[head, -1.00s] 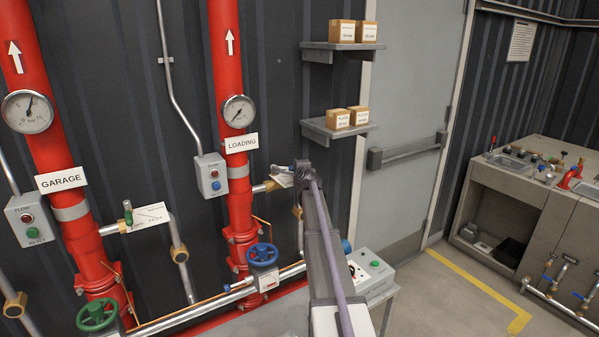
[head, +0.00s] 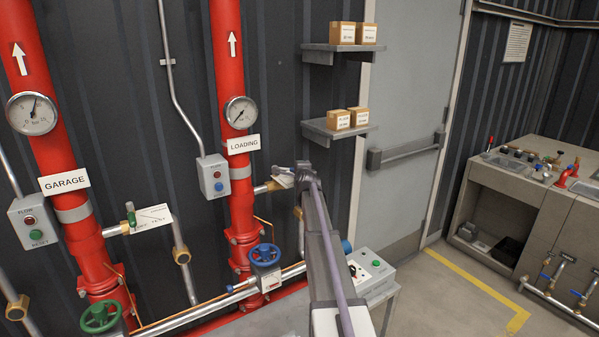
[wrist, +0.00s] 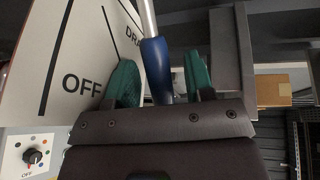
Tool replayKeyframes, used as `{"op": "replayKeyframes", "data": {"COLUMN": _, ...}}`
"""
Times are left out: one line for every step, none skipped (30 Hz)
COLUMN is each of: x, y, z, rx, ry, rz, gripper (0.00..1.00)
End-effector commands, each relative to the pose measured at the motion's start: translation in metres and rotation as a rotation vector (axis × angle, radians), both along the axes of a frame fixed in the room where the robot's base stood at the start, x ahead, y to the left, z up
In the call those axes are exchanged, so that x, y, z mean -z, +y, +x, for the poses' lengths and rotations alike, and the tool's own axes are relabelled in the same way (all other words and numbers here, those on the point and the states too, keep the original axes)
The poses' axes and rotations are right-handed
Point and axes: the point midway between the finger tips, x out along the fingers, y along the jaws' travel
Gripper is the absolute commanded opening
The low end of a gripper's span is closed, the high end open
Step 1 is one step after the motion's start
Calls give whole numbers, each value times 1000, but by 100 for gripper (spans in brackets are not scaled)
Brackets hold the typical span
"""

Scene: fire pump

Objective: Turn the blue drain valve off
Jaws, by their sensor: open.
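The blue drain valve handle (wrist: 156,68) shows in the wrist view as a blue grip on a bare metal stem, standing between my fingers. My gripper (wrist: 160,80) is open, with one green finger pad on each side of the handle and visible gaps. The white valve plate (wrist: 70,75) beside it reads OFF, with part of another word, apparently DRAIN, at its upper edge. In the head view my gripper (head: 300,172) is at the LOADING pipe's side branch. The plate (head: 281,181) partly shows there, and I cannot make out the handle.
The red LOADING pipe (head: 229,100) and grey flow box (head: 212,175) are left of my gripper. A blue handwheel (head: 264,255) is below. Shelves with boxes (head: 340,125) hang to the upper right. A control box (head: 370,270) stands low behind my arm.

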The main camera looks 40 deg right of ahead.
Motion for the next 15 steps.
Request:
{"op": "replayKeyframes", "data": {"x": 0, "y": 0, "z": 0, "rx": 0, "ry": 0, "rz": 0, "gripper": 48}}
{"op": "replayKeyframes", "data": {"x": 0, "y": 0, "z": 0, "rx": 0, "ry": 0, "rz": 0, "gripper": 48}}
{"op": "replayKeyframes", "data": {"x": 0, "y": 0, "z": -1, "rx": 0, "ry": 0, "rz": 0, "gripper": 48}}
{"op": "replayKeyframes", "data": {"x": 0, "y": 1, "z": -2, "rx": 0, "ry": 0, "rz": 0, "gripper": 48}}
{"op": "replayKeyframes", "data": {"x": -1, "y": 2, "z": -3, "rx": 0, "ry": 0, "rz": 0, "gripper": 48}}
{"op": "replayKeyframes", "data": {"x": -2, "y": 3, "z": -7, "rx": 0, "ry": 0, "rz": 0, "gripper": 48}}
{"op": "replayKeyframes", "data": {"x": -3, "y": 5, "z": -10, "rx": 0, "ry": 0, "rz": 0, "gripper": 48}}
{"op": "replayKeyframes", "data": {"x": -4, "y": 7, "z": -14, "rx": 0, "ry": 0, "rz": 0, "gripper": 48}}
{"op": "replayKeyframes", "data": {"x": -5, "y": 10, "z": -21, "rx": 0, "ry": 0, "rz": 0, "gripper": 48}}
{"op": "replayKeyframes", "data": {"x": -7, "y": 13, "z": -27, "rx": 0, "ry": 0, "rz": 0, "gripper": 48}}
{"op": "replayKeyframes", "data": {"x": -8, "y": 16, "z": -33, "rx": 0, "ry": 0, "rz": 0, "gripper": 48}}
{"op": "replayKeyframes", "data": {"x": -10, "y": 21, "z": -42, "rx": 1, "ry": 0, "rz": 0, "gripper": 48}}
{"op": "replayKeyframes", "data": {"x": -12, "y": 24, "z": -49, "rx": 1, "ry": 0, "rz": 0, "gripper": 48}}
{"op": "replayKeyframes", "data": {"x": -13, "y": 28, "z": -57, "rx": 1, "ry": 0, "rz": 0, "gripper": 48}}
{"op": "replayKeyframes", "data": {"x": -15, "y": 32, "z": -66, "rx": 1, "ry": 0, "rz": 0, "gripper": 48}}
